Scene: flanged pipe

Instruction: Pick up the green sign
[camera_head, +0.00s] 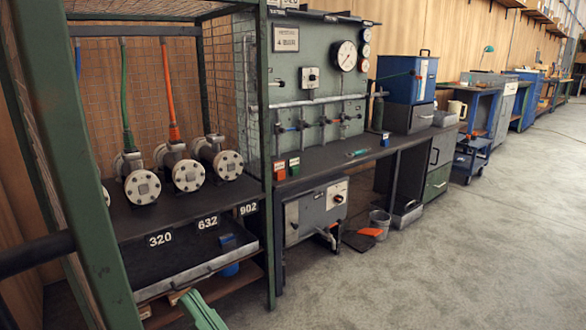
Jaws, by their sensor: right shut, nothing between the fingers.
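A small green sign (294,167) with pale markings stands at the front left of the dark workbench, just right of a red-orange sign (279,171). My right gripper (191,298), pale green, shows at the bottom edge, pointing up and left. It is shut and empty, well below and left of the green sign and apart from it. Most of it is cut off by the frame. My left gripper is not in view.
A green-framed mesh rack on the left holds several flanged pipes (188,174) above a shallow tray (190,262). Its front post (266,150) stands just left of the signs. A bucket (380,223) stands under the bench. The floor (430,270) at right is clear.

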